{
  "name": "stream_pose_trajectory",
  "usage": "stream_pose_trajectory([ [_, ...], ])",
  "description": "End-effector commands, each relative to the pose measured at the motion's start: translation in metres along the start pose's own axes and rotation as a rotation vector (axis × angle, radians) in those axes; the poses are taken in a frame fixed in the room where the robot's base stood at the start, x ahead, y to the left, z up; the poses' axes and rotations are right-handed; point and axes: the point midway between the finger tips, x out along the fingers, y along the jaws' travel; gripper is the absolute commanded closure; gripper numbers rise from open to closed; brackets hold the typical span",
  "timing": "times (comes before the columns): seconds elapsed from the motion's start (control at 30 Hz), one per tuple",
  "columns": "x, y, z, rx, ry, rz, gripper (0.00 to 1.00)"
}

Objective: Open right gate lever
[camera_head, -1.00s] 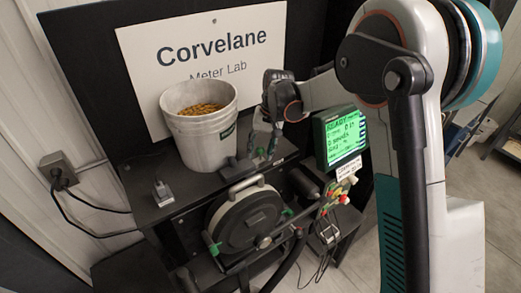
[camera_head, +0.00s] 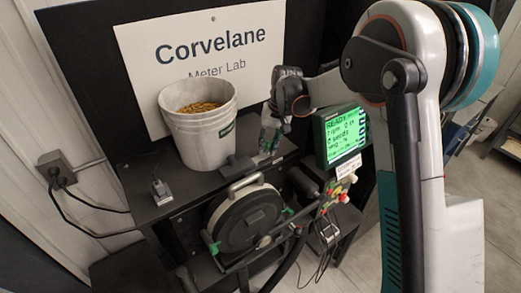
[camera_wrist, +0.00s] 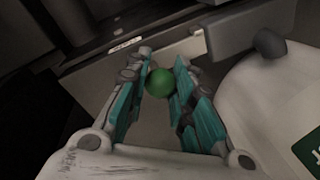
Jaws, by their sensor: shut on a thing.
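My gripper (camera_head: 267,148) points down over the black shelf, right of the white bucket. In the wrist view my gripper (camera_wrist: 160,85) has its teal-padded fingers on both sides of a green ball knob (camera_wrist: 159,83), shut on it near the tips. The knob seems to belong to the right gate lever; the lever's stem is hidden. In the head view the fingers hide the knob. A dark block (camera_head: 238,165) sits left of my gripper, and a dark grey knob (camera_wrist: 270,43) shows beside the fingers in the wrist view.
The bucket (camera_head: 200,142) of yellow seed stands close on the left. The green-lit screen (camera_head: 342,135) is close on the right. The round meter housing (camera_head: 245,220) is below the shelf. A small grey device (camera_head: 161,192) sits at the shelf's left end.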

Motion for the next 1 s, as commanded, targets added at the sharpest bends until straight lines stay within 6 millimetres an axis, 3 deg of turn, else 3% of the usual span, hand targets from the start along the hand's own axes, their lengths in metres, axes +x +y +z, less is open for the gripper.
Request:
stream_pose_trajectory([
  [0.27, -0.001, 0.004, -0.003, -0.001, 0.000, -0.002, 1.00],
  [0.3, -0.001, 0.004, -0.003, -0.001, 0.000, -0.002, 0.76],
  [0.4, -0.001, 0.004, -0.003, 0.000, 0.000, -0.002, 0.56],
  [0.77, -0.003, 0.004, -0.003, 0.000, 0.000, -0.001, 0.56],
  [1.0, -0.035, 0.005, -0.003, 0.000, 0.000, -0.001, 0.56],
])
